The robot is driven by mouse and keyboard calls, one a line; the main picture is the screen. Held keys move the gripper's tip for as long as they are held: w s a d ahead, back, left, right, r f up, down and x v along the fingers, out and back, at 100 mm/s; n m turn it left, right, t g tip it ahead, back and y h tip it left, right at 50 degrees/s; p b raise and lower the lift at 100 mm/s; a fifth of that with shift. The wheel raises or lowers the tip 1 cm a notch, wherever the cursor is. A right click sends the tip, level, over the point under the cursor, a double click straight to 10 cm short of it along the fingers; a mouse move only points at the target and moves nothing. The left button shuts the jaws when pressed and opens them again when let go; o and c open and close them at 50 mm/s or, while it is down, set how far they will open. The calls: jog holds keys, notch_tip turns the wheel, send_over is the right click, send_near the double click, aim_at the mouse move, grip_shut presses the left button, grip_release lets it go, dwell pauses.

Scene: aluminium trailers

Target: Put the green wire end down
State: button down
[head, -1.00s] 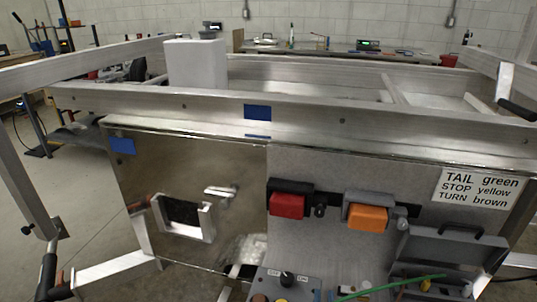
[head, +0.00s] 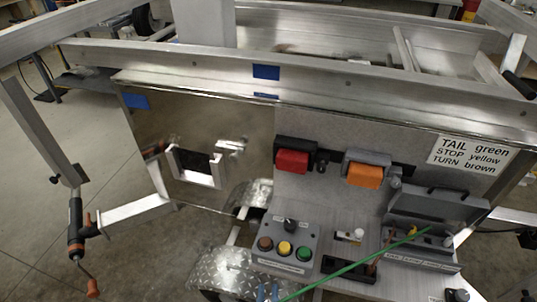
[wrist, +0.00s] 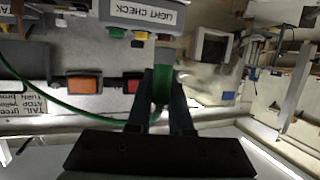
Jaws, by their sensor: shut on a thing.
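My gripper (wrist: 163,98) is in the middle of the wrist view, its two dark fingers shut on the green wire end (wrist: 161,84). The green wire (wrist: 60,104) curves away to the left from there. In the head view the green wire (head: 350,266) runs from the bottom edge up to the open grey junction box (head: 435,207) at the right. The wire's held end is not clear in the head view. A label sign (head: 470,155) reads TAIL green, STOP yellow, TURN brown.
A red lamp (head: 293,161) and an orange lamp (head: 364,175) sit on the metal panel. Below them is a grey control box (head: 285,243) with coloured buttons, marked LIGHT CHECK in the wrist view (wrist: 142,14). A diamond-plate fender (head: 212,271) lies to its left.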

jog(key=r+p, duration=0.2)
jog(key=p, duration=0.1)
jog(key=s+r+p, duration=0.1)
jog(key=r+p, duration=0.1)
jog(key=p, duration=0.1)
jog(key=shift+s+r+p, duration=0.15)
jog(key=shift+r+p, duration=0.05)
jog(key=shift+p, duration=0.2)
jog(key=w+d+f+m+h+b, duration=0.2)
jog(key=w+d+b, duration=0.5)
jog(key=w+d, duration=0.1)
jog(key=w+d+f+m+h+b, duration=0.1)
jog(key=w+d+f+h+b, duration=0.1)
jog(key=w+d+b, duration=0.6)
jog(key=shift+g, duration=0.3)
jog(key=f, duration=0.6)
jog(key=f+b, duration=0.1)
jog(key=f, duration=0.2)
jog(key=shift+w+d+f, duration=0.15)
jog(key=shift+d+f, duration=0.05)
jog(key=shift+d, duration=0.2)
